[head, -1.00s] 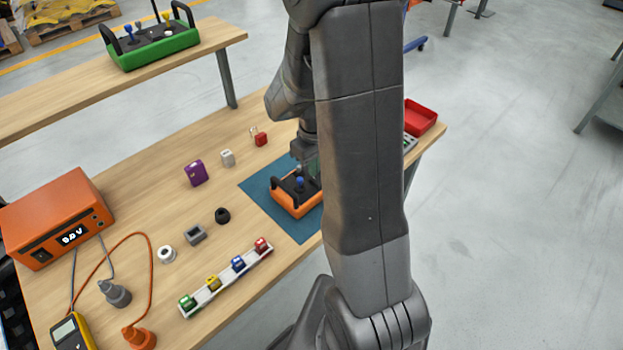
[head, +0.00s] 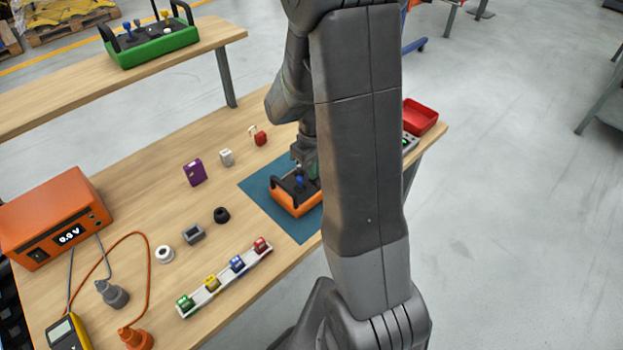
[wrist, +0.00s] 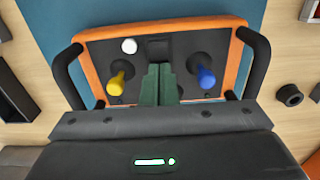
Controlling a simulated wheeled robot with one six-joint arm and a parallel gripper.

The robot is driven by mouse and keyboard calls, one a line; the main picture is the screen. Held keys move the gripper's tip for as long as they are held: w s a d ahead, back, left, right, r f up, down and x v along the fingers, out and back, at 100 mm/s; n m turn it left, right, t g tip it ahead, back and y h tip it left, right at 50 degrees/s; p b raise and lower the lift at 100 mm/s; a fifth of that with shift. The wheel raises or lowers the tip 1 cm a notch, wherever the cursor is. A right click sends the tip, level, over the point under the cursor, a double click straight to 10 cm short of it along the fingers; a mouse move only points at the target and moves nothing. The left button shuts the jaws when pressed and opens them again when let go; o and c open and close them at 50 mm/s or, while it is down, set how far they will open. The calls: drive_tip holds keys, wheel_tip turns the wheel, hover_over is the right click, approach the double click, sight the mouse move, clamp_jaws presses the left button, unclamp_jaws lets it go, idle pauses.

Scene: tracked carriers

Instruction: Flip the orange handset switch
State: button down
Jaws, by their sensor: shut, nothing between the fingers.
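The orange handset (head: 284,203) lies on the blue mat (head: 258,190), partly hidden by my arm in the head view. In the wrist view the handset (wrist: 90,65) shows its dark top panel, black side handles, a yellow joystick (wrist: 117,82), a blue joystick (wrist: 205,76) and a white button (wrist: 129,46). A small black switch-like part (wrist: 157,48) sits at the panel's middle, just beyond my fingertips. My gripper (wrist: 158,72) is shut and empty, its green fingers over the panel between the joysticks. I cannot tell whether they touch it, or the switch's position.
A rail with several coloured blocks (head: 211,296), a grey block (head: 193,234), a black knob (head: 221,215) and a purple box (head: 194,172) stand left of the mat. A red tray (head: 420,117) is at the right edge. A green handset (head: 155,50) sits on the raised shelf.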

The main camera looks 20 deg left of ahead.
drive_tip(key=shift+f, duration=0.1)
drive_tip(key=shift+r+p, duration=2.65)
drive_tip(key=shift+r, duration=0.9)
drive_tip(key=shift+f, duration=0.2)
wheel_tip(320, 180, down, 7)
drive_tip(key=b, duration=0.5)
drive_tip(key=shift+r, duration=0.2)
drive_tip(key=shift+r, duration=0.1)
